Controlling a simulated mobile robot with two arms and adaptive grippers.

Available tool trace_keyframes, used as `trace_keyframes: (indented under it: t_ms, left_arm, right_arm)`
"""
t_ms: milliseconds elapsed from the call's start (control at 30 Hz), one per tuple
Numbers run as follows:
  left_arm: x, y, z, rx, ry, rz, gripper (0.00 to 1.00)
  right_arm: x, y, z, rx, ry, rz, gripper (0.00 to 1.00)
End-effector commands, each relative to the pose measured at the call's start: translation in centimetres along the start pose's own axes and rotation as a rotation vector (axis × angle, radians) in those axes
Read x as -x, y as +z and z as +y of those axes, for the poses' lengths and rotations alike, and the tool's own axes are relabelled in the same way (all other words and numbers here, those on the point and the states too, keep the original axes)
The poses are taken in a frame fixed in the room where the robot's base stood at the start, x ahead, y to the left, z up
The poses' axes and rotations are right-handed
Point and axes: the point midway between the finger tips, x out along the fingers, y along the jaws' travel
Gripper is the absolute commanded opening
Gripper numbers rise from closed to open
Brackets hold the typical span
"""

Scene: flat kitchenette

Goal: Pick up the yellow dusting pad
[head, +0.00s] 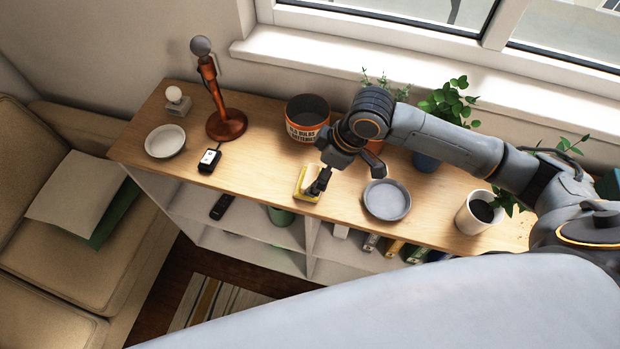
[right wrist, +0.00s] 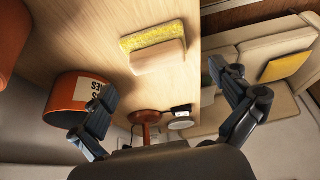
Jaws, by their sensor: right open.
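The yellow dusting pad (head: 307,185) lies on the wooden top of the low shelf unit, near its front edge. In the right wrist view the pad (right wrist: 150,38) shows a yellow strip with a pale block along it, ahead of my open fingers. My right gripper (head: 321,180) is at the pad in the head view, its fingers partly covering the pad's right side. In the right wrist view my right gripper (right wrist: 165,92) is open with nothing between its fingertips. My left gripper is not in view.
An orange-labelled bin (head: 307,118) stands behind the pad. A grey plate (head: 387,200) lies to the right, a black device (head: 209,160) and white bowl (head: 165,141) to the left. An orange stand (head: 226,124) and potted plants (head: 426,160) line the back.

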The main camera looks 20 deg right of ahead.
Motion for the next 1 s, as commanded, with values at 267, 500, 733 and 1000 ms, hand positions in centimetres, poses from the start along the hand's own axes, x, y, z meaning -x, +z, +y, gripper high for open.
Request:
trace_keyframes:
  t_ms: [267,500,733,1000]
  left_arm:
    - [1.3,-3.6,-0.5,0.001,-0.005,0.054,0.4]
    - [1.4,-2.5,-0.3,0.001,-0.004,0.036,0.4]
    - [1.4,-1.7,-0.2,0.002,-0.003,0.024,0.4]
    - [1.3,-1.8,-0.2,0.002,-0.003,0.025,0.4]
  right_arm:
    - [-3.6,0.1,0.3,-0.002,-0.003,-0.001,1.0]
    - [-5.2,0.2,0.4,0.001,0.001,-0.001,1.0]
    - [-5.2,0.2,0.4,0.001,0.001,-0.001,0.84]
    - [-5.2,0.3,0.4,0.0,0.0,-0.003,0.39]
